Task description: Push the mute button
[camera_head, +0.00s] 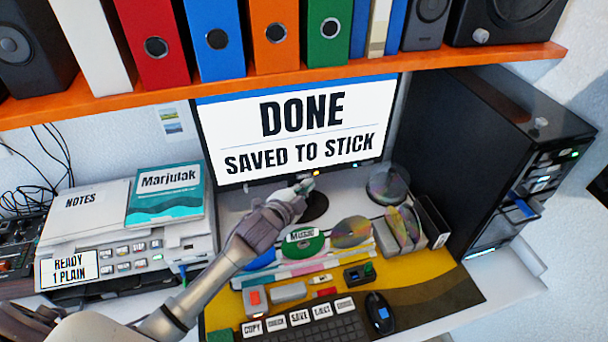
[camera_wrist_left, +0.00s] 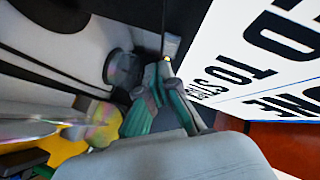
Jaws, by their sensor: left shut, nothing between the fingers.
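The monitor (camera_head: 300,115) shows "DONE SAVED TO STICK". Its lower edge carries small lights, including a yellow one (camera_head: 317,172); I cannot read which button is mute. My left gripper (camera_head: 306,183) is shut and empty, with its tips just under the middle of that lower edge, close to the yellow light. In the left wrist view the shut fingers (camera_wrist_left: 166,68) reach up beside the tilted screen (camera_wrist_left: 240,60), with the tip very near a yellow light (camera_wrist_left: 169,46) on the dark bezel. I cannot tell whether it touches. My right gripper is not in view.
A dark computer tower (camera_head: 455,150) stands right of the monitor. A printer with notes (camera_head: 90,212) and a teal book (camera_head: 168,195) is at left. Discs (camera_head: 352,232), a keyboard (camera_head: 320,325) and a mouse (camera_head: 379,312) lie below. An orange shelf (camera_head: 290,83) overhangs the monitor.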

